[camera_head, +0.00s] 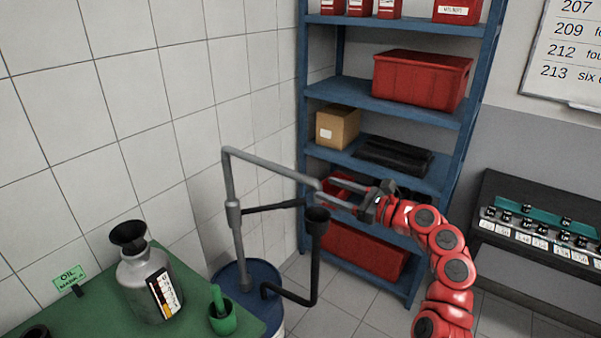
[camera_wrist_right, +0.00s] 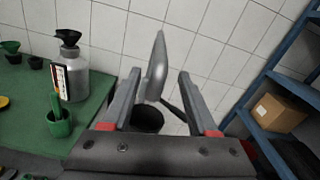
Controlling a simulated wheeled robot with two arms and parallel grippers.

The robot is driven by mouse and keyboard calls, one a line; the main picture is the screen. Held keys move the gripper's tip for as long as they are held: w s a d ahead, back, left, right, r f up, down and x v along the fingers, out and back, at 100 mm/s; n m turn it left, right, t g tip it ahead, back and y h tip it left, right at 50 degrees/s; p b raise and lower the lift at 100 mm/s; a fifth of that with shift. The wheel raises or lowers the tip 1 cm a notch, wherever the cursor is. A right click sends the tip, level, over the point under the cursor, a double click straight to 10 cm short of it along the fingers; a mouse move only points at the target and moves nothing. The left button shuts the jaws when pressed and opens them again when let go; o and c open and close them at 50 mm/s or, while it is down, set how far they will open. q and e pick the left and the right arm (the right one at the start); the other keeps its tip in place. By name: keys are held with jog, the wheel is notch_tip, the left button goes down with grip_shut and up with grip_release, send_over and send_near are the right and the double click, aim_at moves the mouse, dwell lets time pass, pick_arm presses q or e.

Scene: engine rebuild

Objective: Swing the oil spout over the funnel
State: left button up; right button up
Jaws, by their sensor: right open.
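The grey oil spout (camera_head: 272,167) is a pipe arm on an upright post above a blue drum (camera_head: 262,277). Its free end points right, above a black cup (camera_head: 317,215) on a black bent pipe. A black funnel (camera_head: 128,234) sits in the neck of a grey can (camera_head: 145,285) on the green bench; both also show in the right wrist view, the funnel (camera_wrist_right: 68,37) on the can (camera_wrist_right: 75,75). My right gripper (camera_head: 337,194) is open at the spout's free end. In the wrist view the spout (camera_wrist_right: 157,65) lies between its fingers (camera_wrist_right: 159,75); contact is unclear. My left gripper is not visible.
The green bench (camera_head: 85,317) holds a green pot (camera_head: 222,318) and an oil sign (camera_head: 69,277). A blue shelf rack (camera_head: 455,150) with red bins stands behind my right gripper. A tiled wall is behind the spout.

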aim_at(300, 177)
jog(key=p+x, duration=0.1)
jog(key=x, duration=0.8)
jog(key=shift+p, duration=0.35)
jog(key=shift+w+a, duration=0.3)
grip_shut()
dwell(0.6)
